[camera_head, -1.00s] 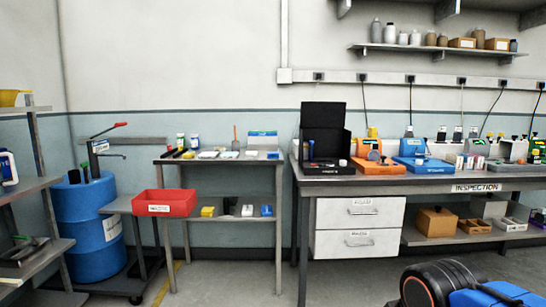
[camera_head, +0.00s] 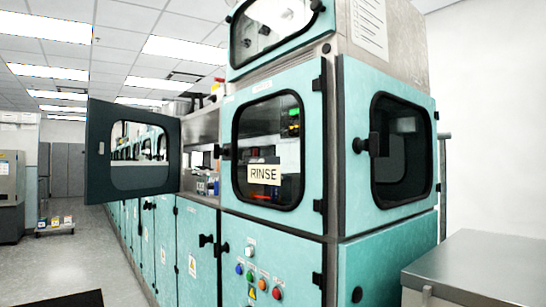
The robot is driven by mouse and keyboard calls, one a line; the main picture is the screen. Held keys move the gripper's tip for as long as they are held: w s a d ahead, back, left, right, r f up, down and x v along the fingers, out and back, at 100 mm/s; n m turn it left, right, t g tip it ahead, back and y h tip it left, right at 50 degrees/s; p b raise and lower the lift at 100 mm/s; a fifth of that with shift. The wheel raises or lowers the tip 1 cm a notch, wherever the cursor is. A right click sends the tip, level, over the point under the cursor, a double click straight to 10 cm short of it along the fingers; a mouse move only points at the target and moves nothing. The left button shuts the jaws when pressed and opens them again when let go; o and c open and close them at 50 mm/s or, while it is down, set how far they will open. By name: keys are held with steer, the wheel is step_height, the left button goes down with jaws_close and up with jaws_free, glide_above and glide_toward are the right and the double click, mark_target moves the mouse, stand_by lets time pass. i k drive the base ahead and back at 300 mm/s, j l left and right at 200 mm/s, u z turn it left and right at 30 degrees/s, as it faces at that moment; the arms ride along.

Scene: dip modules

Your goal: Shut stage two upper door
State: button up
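A long teal machine (camera_head: 285,225) with windowed upper doors runs back to the left. One upper door (camera_head: 98,165), dark on the side that shows and with a rounded window, stands swung open, out to the left over the aisle. Its opening (camera_head: 202,132) shows between that door and the corner module. The near upper door (camera_head: 268,112) with a RINSE sign (camera_head: 264,174) behind or on its window is shut. No stage number is legible on the open door. My gripper is not in view.
The lower doors (camera_head: 197,255) of the machine look shut. A steel-topped table (camera_head: 475,262) stands at the right front. The aisle floor (camera_head: 75,255) at left is mostly clear, with a low cart (camera_head: 55,225) and a grey cabinet (camera_head: 10,190) farther back.

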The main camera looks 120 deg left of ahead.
mark_target(107, 182)
steer(key=k+j+u, duration=0.1)
steer(key=u, duration=1.65)
steer(key=j+u, duration=1.35)
steer(key=i+j+u, duration=0.25)
steer(key=j+u, duration=0.2)
steer(key=i+j+u, duration=0.1)
steer(key=i+j, duration=0.25)
steer(key=j, duration=0.25)
steer(key=i+j+u, duration=0.15)
steer(key=i+j, duration=0.25)
steer(key=j, duration=0.15)
steer(key=i+j+u, duration=0.1)
steer(key=i+j, duration=0.3)
steer(key=j, duration=0.15)
steer(key=i+j+z, duration=0.1)
steer(key=j+z, duration=0.15)
steer(key=j, duration=0.3)
steer(key=j+z, duration=0.2)
steer(key=j, duration=0.35)
